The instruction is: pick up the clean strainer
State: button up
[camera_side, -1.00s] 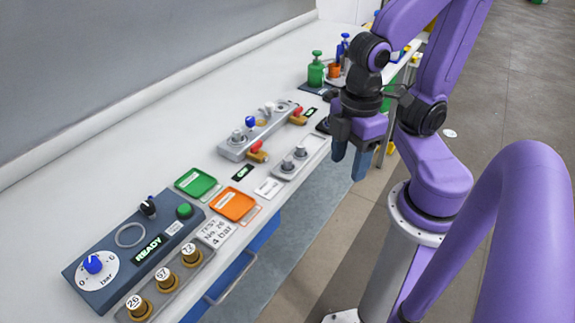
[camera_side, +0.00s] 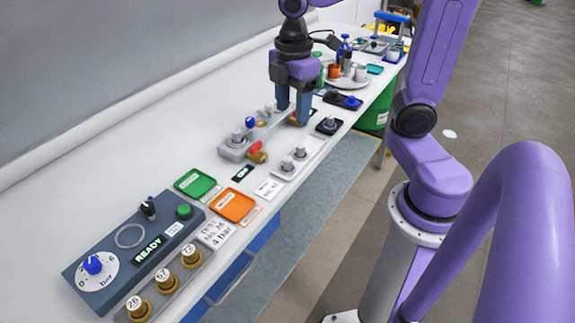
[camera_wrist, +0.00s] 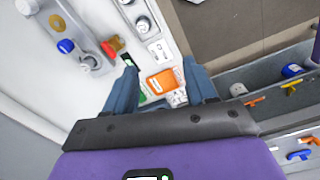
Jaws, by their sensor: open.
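Two small grey metal cylinders stand on a narrow light tray (camera_side: 276,172) in the side view, the nearer cylinder (camera_side: 287,164) and the farther cylinder (camera_side: 300,152). They look like possible strainers, but I cannot tell which, if either, is the clean one. One cylinder (camera_wrist: 143,25) also shows near the top of the wrist view. My gripper (camera_side: 292,106) points down over the far end of the grey valve block (camera_side: 235,151), beyond the cylinders, partly hiding the block. In the wrist view, my gripper (camera_wrist: 163,90) has its blue fingers apart with nothing held between them.
A green tray (camera_side: 197,184) and an orange tray (camera_side: 236,205) lie nearer, beside a control box (camera_side: 120,262). A dark stand (camera_side: 328,126) is right of my gripper. The white bench is clear towards the wall.

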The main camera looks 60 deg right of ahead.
jog(key=w+d, duration=0.3)
send_over(287, 159)
notch_tip(287, 159, down, 11)
jog(key=shift+d+r, duration=0.1)
jog(key=shift+d, duration=0.05)
jog(key=shift+a+f, duration=0.2)
jog(key=shift+f, duration=2.6)
grip_shut()
